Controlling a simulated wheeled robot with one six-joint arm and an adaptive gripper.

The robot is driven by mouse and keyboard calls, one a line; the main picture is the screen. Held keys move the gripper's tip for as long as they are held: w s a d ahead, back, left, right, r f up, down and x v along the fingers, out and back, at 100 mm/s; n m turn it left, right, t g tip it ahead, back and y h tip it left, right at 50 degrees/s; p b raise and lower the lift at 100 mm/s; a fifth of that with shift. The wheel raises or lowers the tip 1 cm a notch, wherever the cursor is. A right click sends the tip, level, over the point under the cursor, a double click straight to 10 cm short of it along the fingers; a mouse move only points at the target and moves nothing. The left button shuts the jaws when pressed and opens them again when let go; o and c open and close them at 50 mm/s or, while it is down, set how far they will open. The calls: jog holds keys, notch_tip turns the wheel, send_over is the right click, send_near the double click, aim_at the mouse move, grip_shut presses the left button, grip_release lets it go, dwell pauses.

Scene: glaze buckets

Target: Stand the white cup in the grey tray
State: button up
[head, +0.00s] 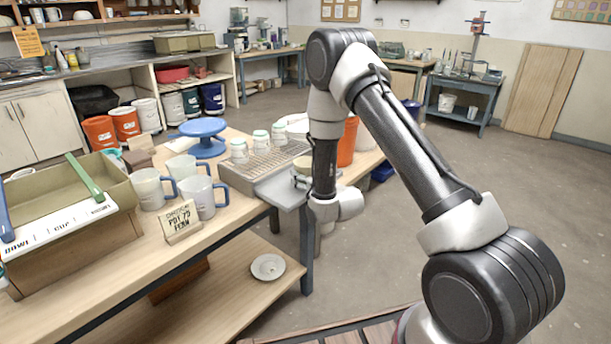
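I cannot tell which cup is meant. A flat light-grey tray (280,190) lies at the bench's right end, in front of the rack. My gripper (319,240) hangs low by the bench's right end, seemingly in front of the tray. It is small and mostly hidden behind my wrist, so its fingers are unclear.
Translucent jugs with blue handles (203,197), a small sign (181,222) and an olive bin (122,228) crowd the bench's left. A blue turntable (203,134) stands behind. An orange bucket (348,142) is behind my wrist. A plate (267,267) lies on the lower shelf.

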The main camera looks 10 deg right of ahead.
jog(key=o, duration=0.3)
jog(key=shift+r, duration=0.3)
jog(key=r+v, duration=0.1)
jog(key=v, duration=1.1)
jog(key=w+d+r+g+h, duration=0.1)
jog(key=d+r+g+h, duration=0.15)
jog(key=r, duration=0.55)
jog(key=s+d+r+m+g, duration=0.1)
jog(key=s+d+r+g, duration=0.2)
jog(key=s+d+r, duration=0.35)
jog(key=s+d+r+g, duration=0.1)
jog(key=s+r+g, duration=0.1)
jog(key=s, duration=0.7)
jog(key=s+d+r+m+g+h, duration=0.1)
jog(key=s+r, duration=0.3)
jog(key=s, duration=0.5)
jog(key=s+d+r+g, duration=0.1)
jog(key=s+r+g, duration=0.2)
jog(key=s, duration=0.6)
jog(key=shift+m+h, duration=0.25)
jog(key=shift+m, duration=0.05)
